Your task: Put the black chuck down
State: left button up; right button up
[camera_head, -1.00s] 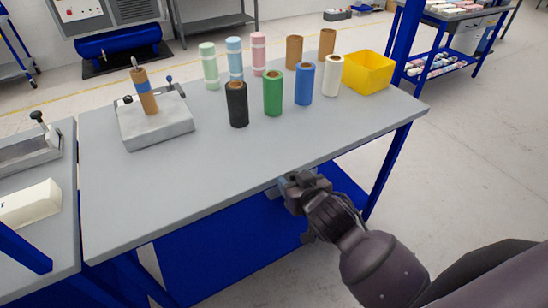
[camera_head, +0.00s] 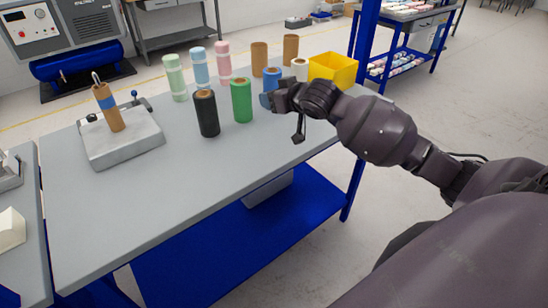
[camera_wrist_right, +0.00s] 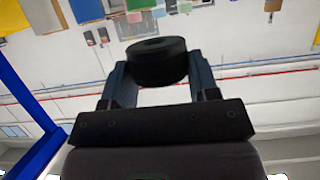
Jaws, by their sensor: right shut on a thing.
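The black chuck (camera_wrist_right: 157,60) is a thick black disc with a hole or recess in its top, seen in the right wrist view. It sits between the two fingers of my right gripper (camera_wrist_right: 158,82), which is shut on it. In the head view my right gripper (camera_head: 281,98) is above the right part of the grey table (camera_head: 160,200), in front of the blue roll (camera_head: 271,80) and right of the green roll (camera_head: 241,100). The chuck cannot be made out clearly there. My left gripper is not in view.
A black roll (camera_head: 206,113) stands left of the green one. Pastel and brown rolls stand behind. A yellow bin (camera_head: 333,69) is at the back right. A grey fixture (camera_head: 122,142) holding a brown roll (camera_head: 109,108) is at the left. The table's front middle is clear.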

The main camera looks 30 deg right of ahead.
send_over(275, 161)
notch_tip(275, 161, down, 14)
jog(key=shift+r+b, duration=0.1)
jog(key=shift+b, duration=0.35)
jog(key=shift+w+f, duration=0.1)
jog(key=shift+f, duration=2.65)
jog(key=shift+b, duration=0.3)
jog(key=o, duration=0.9)
jog(key=shift+f, duration=0.1)
jog(key=shift+o, duration=0.2)
